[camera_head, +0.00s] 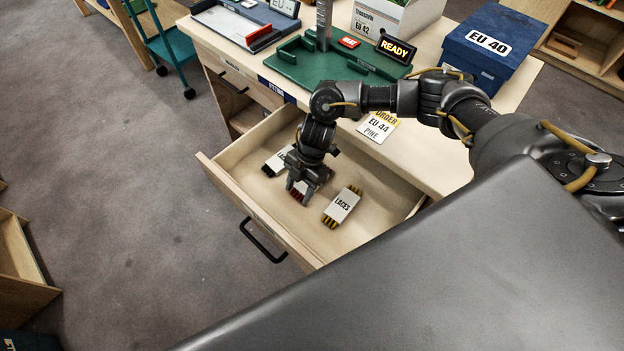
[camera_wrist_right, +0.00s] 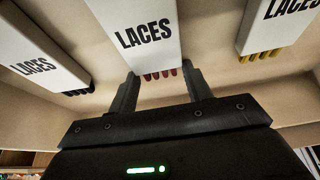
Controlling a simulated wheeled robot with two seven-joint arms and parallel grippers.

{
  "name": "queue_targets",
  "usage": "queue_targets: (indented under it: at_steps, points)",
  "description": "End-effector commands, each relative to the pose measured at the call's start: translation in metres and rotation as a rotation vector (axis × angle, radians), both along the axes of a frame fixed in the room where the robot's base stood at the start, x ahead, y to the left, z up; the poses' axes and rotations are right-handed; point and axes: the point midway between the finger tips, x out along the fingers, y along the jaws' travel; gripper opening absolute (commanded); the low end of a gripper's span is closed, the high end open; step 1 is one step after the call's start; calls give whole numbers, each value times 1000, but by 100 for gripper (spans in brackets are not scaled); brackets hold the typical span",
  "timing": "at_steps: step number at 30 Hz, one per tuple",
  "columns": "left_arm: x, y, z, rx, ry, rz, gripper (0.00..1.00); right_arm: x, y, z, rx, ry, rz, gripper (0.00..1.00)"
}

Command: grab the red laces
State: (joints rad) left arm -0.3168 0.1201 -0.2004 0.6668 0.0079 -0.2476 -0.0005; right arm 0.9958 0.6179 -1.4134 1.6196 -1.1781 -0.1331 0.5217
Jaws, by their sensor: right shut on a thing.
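The red laces (camera_head: 298,193) lie in the open drawer, a white-wrapped pack with red ends, mostly hidden under my right gripper in the head view. In the right wrist view the red laces (camera_wrist_right: 140,38) show a white "LACES" band with red ends between the two fingers. My right gripper (camera_head: 303,186) points down into the drawer and is shut on the pack. It also shows in the right wrist view (camera_wrist_right: 160,84). My left gripper is not in view.
Yellow-and-black laces (camera_head: 342,206) lie to the right in the drawer (camera_head: 237,206), and dark-ended laces (camera_head: 277,162) to the left. The drawer walls stand close around. A green tray (camera_head: 300,66), a READY sign (camera_head: 397,49) and a blue EU 40 box (camera_head: 484,50) are on the bench.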

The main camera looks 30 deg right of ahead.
Motion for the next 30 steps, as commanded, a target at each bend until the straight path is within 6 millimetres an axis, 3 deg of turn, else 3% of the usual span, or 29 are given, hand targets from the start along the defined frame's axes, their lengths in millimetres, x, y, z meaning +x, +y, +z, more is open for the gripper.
queue_targets:
  at_steps: [11,18,26,30]
  points:
    - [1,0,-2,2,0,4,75,0,0,2,0,0,0,28]
    - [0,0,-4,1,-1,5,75,1,0,31,3,-5,2,28]
    - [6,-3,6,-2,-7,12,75,-50,3,92,3,-4,7,28]
    - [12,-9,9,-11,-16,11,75,-84,5,106,1,-1,6,28]
